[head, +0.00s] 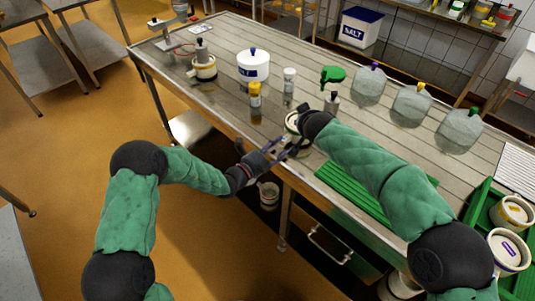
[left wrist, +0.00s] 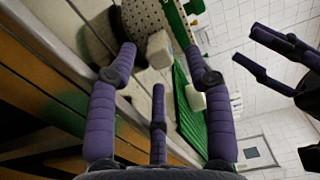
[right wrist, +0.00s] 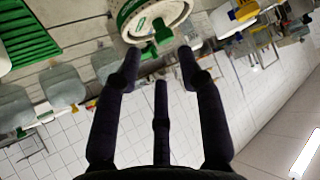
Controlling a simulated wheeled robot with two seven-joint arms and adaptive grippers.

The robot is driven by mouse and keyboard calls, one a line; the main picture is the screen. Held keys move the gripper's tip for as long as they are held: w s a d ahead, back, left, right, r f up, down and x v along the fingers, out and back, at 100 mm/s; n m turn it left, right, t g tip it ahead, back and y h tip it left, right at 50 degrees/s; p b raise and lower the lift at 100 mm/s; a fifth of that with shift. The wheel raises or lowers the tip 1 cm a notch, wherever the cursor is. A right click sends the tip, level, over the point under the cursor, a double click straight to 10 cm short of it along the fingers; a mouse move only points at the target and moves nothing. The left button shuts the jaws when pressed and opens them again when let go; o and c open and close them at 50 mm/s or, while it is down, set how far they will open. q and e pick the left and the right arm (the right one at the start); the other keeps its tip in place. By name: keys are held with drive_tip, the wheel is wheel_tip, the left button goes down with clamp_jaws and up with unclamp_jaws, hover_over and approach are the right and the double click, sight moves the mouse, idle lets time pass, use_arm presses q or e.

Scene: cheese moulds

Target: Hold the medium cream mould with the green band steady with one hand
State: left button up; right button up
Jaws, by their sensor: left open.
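The cream mould with the green band (head: 291,119) stands near the table's front edge, partly hidden by my right wrist in the head view. In the right wrist view the mould (right wrist: 150,12) is just beyond the fingertips, its green band and a green tab showing. My right gripper (right wrist: 160,65) has its fingers apart with nothing between them. My left gripper (head: 281,153) is open at the table edge, just in front of the mould. In the left wrist view the mould's dotted wall (left wrist: 148,18) lies beyond the open fingers (left wrist: 160,62); contact cannot be told.
Behind the mould stand a yellow-topped bottle (head: 255,97), a white bottle (head: 289,82), a white tub (head: 253,67) and a grey weight (head: 332,103). A green ribbed mat (head: 355,190) lies to the right.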

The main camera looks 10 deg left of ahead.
sight(282, 143)
use_arm(q)
drive_tip(key=shift+x, duration=2.05)
